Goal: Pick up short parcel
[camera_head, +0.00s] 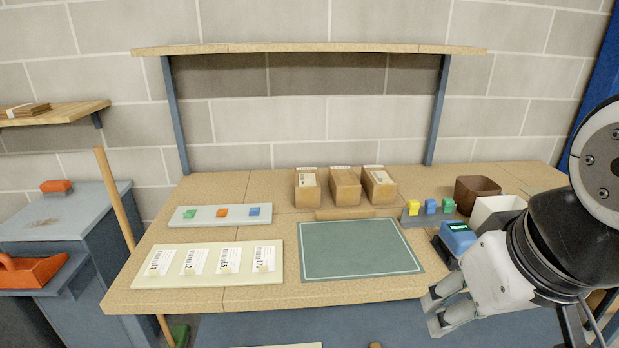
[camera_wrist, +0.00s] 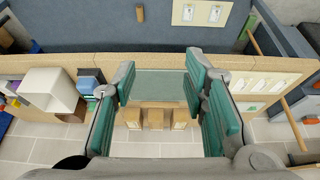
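Three brown cardboard parcels stand side by side at the back of the table: a left one (camera_head: 307,190), a middle one (camera_head: 344,187) and a right one (camera_head: 379,187). They look close in height, so I cannot tell which is the short one. The wrist view shows them upside down and small, the middle one (camera_wrist: 155,118) beyond my fingers. My gripper (camera_head: 449,311) is at the table's front right edge, well apart from the parcels. In the wrist view my gripper (camera_wrist: 160,88) has its green-padded fingers wide apart with nothing between them.
A green mat (camera_head: 360,250) lies in front of the parcels, with a thin wooden strip (camera_head: 345,214) between. Left are a label board (camera_head: 208,280) and a block tray (camera_head: 190,216). Right are coloured blocks (camera_head: 431,207), a blue device (camera_head: 457,238) and bins (camera_head: 478,187). A shelf (camera_head: 310,48) hangs above.

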